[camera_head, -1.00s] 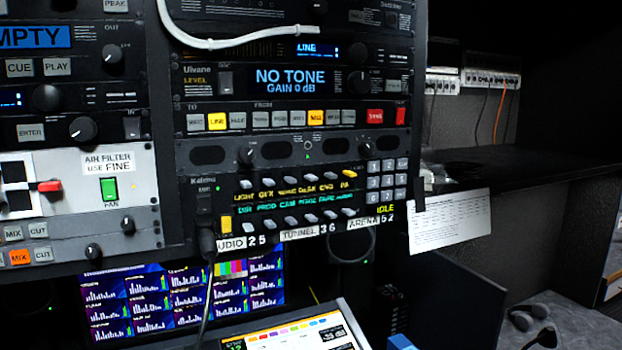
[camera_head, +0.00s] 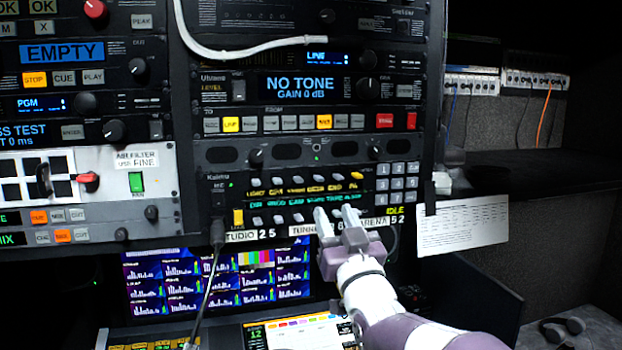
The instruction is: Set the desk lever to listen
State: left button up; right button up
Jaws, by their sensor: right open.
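The intercom panel (camera_head: 216,200) sits low in the middle rack, with two rows of small pale levers beside lit yellow and green names. The names are too blurred for me to tell surely which is the desk lever or how it is set. My right gripper (camera_head: 336,214) is open and empty. Its two fingertips point up at the lower lever row, right of centre, and cover part of that row and the name strip below. I cannot tell whether they touch the panel. My left gripper is out of view.
A grey keypad (camera_head: 397,183) is right of the levers. A dark cable (camera_head: 211,270) hangs from the panel's lower left. Below are a monitor (camera_head: 200,285) and a lit touch console (camera_head: 290,330). A paper sheet (camera_head: 462,225) hangs at right.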

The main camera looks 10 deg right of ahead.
aim_at(321, 179)
jog(key=p+x, duration=0.5)
jog(key=x, duration=0.4)
jog(key=shift+d+r, duration=0.2)
jog(key=shift+w+a+p, duration=0.1)
jog(key=shift+w+p, duration=0.3)
jog(key=shift+w, duration=0.15)
